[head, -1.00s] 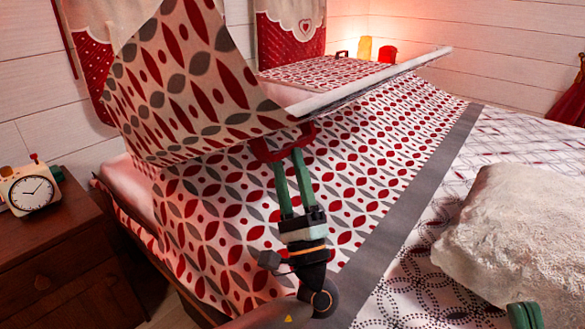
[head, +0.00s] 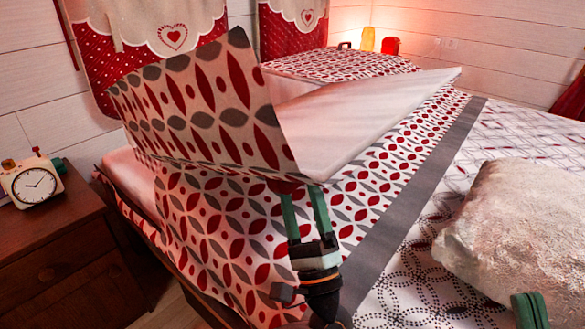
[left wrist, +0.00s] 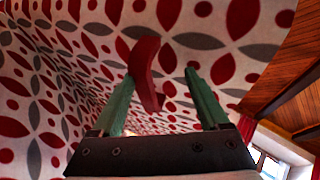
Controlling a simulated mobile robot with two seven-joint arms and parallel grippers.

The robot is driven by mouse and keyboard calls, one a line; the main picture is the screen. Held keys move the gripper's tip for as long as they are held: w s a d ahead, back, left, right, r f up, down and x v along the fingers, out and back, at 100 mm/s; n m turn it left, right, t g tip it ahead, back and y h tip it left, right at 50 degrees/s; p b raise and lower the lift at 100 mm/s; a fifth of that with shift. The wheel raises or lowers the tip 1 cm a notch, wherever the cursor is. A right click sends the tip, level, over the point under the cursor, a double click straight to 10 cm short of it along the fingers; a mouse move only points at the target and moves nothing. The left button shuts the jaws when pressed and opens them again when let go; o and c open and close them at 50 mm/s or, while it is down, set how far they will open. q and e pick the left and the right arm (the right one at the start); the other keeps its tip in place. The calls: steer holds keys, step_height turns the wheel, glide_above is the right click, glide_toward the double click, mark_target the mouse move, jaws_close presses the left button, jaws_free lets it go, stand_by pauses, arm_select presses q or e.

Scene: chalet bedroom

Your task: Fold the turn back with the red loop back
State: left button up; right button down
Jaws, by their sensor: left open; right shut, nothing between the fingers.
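The turn back (head: 215,100) is a white sheet part with red and grey leaf shapes. It is lifted in a curved flap, and its plain pale side (head: 345,115) shows at the right. My left gripper (head: 300,190) is at the flap's lower edge with its fingers apart. In the left wrist view, the red loop (left wrist: 145,72) lies between the open fingers, closer to the left one; in the head view it is mostly hidden. My right gripper (head: 530,308) shows only as shut green fingertips at the bottom right, away from the flap.
The patterned bedding (head: 370,190) ends in a grey band (head: 410,200). A pale shaggy cushion (head: 515,230) lies at the right. A nightstand (head: 60,245) with an alarm clock (head: 35,185) stands at the left. Red and cream hangings (head: 150,40) are behind the bed.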

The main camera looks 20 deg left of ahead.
arm_select(q)
steer(key=s+d+p, duration=0.1)
steer(key=s+d, duration=0.5)
steer(key=s, duration=0.1)
steer(key=shift+d+r+t, duration=0.3)
steer(key=shift+r, duration=0.1)
arm_select(e)
steer(key=shift+s+d+r, duration=0.1)
steer(key=shift+d+r, duration=0.05)
steer(key=shift+r, duration=0.3)
steer(key=shift+s+d+r, duration=0.1)
steer(key=shift+r, duration=0.35)
arm_select(q)
steer(key=shift+s, duration=0.1)
